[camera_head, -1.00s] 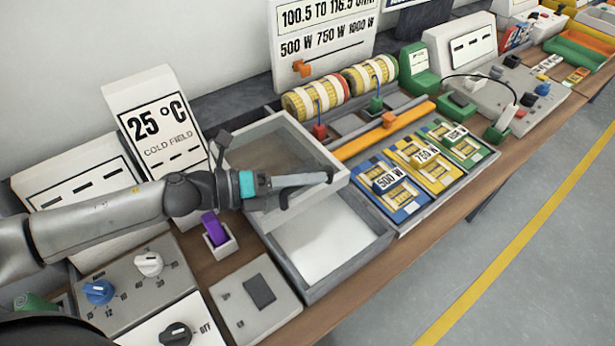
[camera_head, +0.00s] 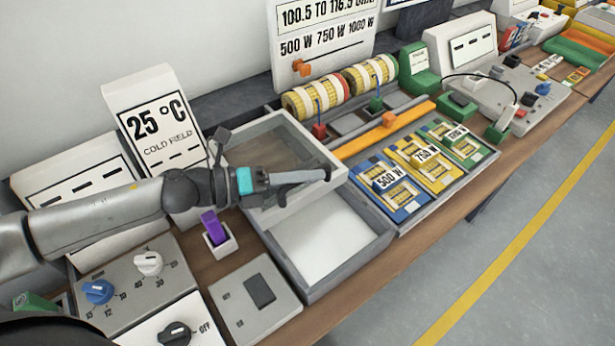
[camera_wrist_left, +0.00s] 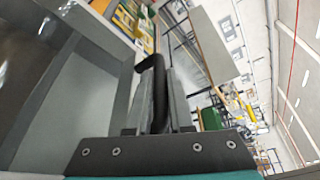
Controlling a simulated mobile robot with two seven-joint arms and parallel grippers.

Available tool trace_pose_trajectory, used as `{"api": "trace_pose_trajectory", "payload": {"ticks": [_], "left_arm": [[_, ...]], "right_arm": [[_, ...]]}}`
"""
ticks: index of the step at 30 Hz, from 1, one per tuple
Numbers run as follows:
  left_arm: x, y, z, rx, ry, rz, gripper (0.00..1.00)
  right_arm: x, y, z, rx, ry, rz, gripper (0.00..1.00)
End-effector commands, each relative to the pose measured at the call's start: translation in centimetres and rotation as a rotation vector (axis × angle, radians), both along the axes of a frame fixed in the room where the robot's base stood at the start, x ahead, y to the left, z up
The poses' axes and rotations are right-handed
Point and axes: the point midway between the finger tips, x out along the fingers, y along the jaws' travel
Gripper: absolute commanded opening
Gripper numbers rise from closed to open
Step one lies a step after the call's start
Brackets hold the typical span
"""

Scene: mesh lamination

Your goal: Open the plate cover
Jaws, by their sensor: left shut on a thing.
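The plate cover (camera_head: 330,190) is a pale grey frame with a clear grey window. It stands tilted up over the back of a grey open tray (camera_head: 290,278), and the white plate (camera_head: 318,238) inside shows below its front edge. My left gripper (camera_head: 318,175) lies across the cover at its front edge. In the left wrist view its fingers (camera_wrist_left: 155,95) are shut on a dark curved handle (camera_wrist_left: 153,66), with the cover's frame (camera_wrist_left: 112,50) to the left. My right gripper is not in view.
A purple switch (camera_head: 214,228) and a grey box with a dark button (camera_head: 260,290) sit left of the tray. Blue, yellow and green wattage cards (camera_head: 425,160) lie to its right. A 25 °C sign (camera_head: 160,125) stands behind my left arm.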

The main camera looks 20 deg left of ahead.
Motion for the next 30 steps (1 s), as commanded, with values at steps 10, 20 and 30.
{"api": "trace_pose_trajectory", "payload": {"ticks": [10,20,30], "left_arm": [[2.5,3.2,-0.1,0.003,-0.001,0.004,0.0],[2.4,3.2,0.0,0.003,-0.001,0.004,0.33],[2.4,3.1,0.0,0.002,-0.002,0.002,0.5]], "right_arm": [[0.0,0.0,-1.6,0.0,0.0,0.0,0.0],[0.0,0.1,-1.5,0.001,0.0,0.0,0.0],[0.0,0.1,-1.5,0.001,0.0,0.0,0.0]]}}
